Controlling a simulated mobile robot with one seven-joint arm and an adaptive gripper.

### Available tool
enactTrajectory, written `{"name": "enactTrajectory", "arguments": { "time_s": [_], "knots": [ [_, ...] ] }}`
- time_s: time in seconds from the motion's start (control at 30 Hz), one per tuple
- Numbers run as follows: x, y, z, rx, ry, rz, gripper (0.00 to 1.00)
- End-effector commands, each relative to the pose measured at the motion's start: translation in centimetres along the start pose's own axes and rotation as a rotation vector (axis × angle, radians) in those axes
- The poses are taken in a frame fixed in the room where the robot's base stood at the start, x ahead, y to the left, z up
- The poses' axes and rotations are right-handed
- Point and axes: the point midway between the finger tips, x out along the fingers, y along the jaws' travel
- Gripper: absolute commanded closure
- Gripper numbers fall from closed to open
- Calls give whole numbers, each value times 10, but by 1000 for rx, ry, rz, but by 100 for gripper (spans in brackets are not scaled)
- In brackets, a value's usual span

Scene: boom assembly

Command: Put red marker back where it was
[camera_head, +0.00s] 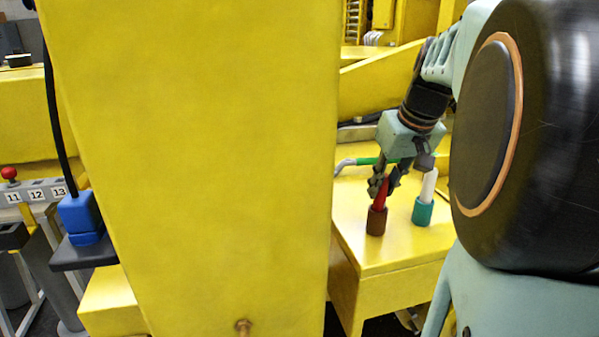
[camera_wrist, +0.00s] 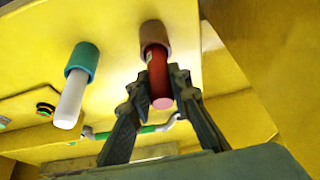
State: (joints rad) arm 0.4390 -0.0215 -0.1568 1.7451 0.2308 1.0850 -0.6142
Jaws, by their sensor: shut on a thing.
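The red marker (camera_head: 382,193) stands upright with its lower end in a brown holder (camera_head: 376,221) on the yellow surface. In the wrist view the red marker (camera_wrist: 158,75) reaches into the brown holder (camera_wrist: 154,36), its pinkish end facing the camera. My gripper (camera_head: 383,186) is shut on the red marker from above. Its two fingers (camera_wrist: 155,90) show on both sides of the marker in the wrist view. I cannot tell how deep the marker sits in the holder.
A white marker (camera_head: 429,185) stands in a teal holder (camera_head: 423,211) just right of the brown one. A green bar (camera_head: 375,161) with a grey bent end runs behind them. A large yellow beam (camera_head: 190,150) blocks the left. The yellow surface (camera_head: 395,258) in front of the holders is bare.

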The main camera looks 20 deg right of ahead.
Motion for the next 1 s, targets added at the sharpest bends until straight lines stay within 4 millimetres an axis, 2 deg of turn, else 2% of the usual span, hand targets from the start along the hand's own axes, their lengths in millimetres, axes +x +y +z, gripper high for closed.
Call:
{"name": "enactTrajectory", "arguments": {
  "time_s": [0.3, 0.33, 0.47, 0.77, 1.0],
  "knots": [
    [4, 0, 2, -1, 0, 0, 100],
    [3, 0, 1, -1, 0, 0, 79],
    [2, 0, 1, -1, 0, 0, 65],
    [1, 0, 0, -1, 0, 0, 65],
    [-20, -4, -12, -3, 2, 1, 65]
  ]
}}
